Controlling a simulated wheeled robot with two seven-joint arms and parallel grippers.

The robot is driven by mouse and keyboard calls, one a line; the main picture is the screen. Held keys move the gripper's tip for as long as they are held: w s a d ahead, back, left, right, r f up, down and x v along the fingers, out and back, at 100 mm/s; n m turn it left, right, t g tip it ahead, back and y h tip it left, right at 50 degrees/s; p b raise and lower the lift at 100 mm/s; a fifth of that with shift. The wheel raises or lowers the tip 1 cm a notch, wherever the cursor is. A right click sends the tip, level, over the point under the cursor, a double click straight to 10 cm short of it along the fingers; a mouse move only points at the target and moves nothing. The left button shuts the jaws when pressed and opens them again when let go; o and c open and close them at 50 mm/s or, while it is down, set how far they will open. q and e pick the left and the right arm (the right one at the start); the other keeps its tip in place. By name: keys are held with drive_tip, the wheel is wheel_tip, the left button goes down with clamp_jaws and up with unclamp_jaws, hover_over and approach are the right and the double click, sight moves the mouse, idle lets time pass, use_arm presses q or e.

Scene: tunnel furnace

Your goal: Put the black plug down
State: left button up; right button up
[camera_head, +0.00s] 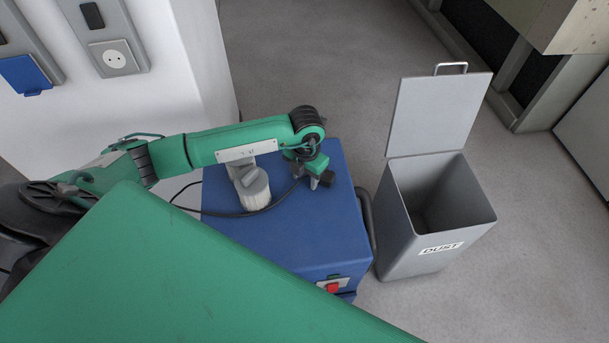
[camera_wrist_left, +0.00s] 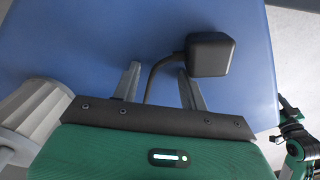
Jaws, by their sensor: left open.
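The black plug (camera_head: 327,180) lies on the blue cabinet top (camera_head: 290,235), near its right edge. In the left wrist view the plug (camera_wrist_left: 209,54) is a rounded black block just beyond the right finger, with its cable curving down between the two fingers. My left gripper (camera_head: 315,174) is over the cabinet beside the plug. Its fingers (camera_wrist_left: 160,86) are spread apart, with no plug body between them. Whether a finger touches the plug I cannot tell.
A grey ribbed knob (camera_head: 254,190) stands on the cabinet top under my left arm. The black cable (camera_head: 225,214) runs across the top. An open grey dust bin (camera_head: 430,250) stands to the right. Wall sockets (camera_head: 114,58) are at the upper left.

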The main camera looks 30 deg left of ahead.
use_arm(q)
drive_tip(key=shift+d, duration=0.25)
drive_tip(key=shift+w+r+p, duration=0.2)
drive_tip(key=shift+r+p, duration=0.35)
drive_tip(key=shift+r, duration=0.55)
wheel_tip(320, 180, up, 11)
use_arm(e)
drive_tip(key=shift+s+d+f, duration=0.1)
drive_tip(key=shift+d+f, duration=0.05)
drive_tip(key=shift+f, duration=0.25)
drive_tip(key=shift+s+d+f, duration=0.1)
drive_tip(key=shift+f, duration=0.3)
use_arm(q)
drive_tip(key=shift+a, duration=0.1)
